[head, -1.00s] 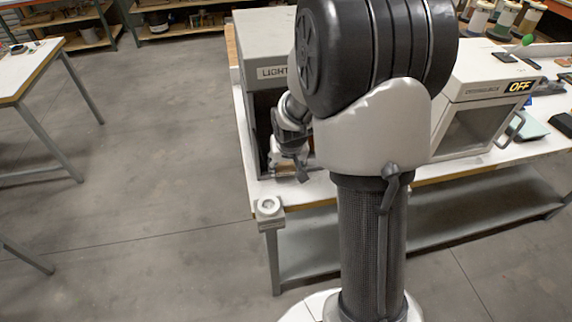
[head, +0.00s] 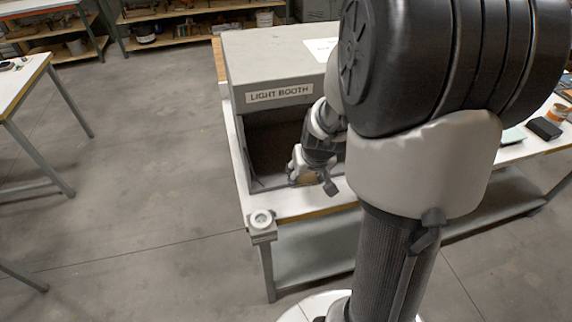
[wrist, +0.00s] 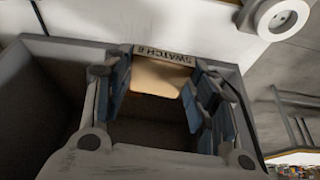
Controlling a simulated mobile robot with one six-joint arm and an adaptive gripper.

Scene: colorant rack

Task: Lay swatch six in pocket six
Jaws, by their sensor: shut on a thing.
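My gripper (wrist: 162,88) is shut on a tan swatch (wrist: 157,79), which spans between its blue-padded fingers. A pale label strip on the swatch's edge reads "SWATCH" with a digit too small to be sure of. In the head view my gripper (head: 308,176) is low at the front opening of the grey light booth (head: 272,50), just inside or at its mouth; I cannot tell which. My arm hides the booth's right side. Pocket six is not visible in either view.
A white worktable (head: 290,205) carries the booth. Dark items lie at the far right.

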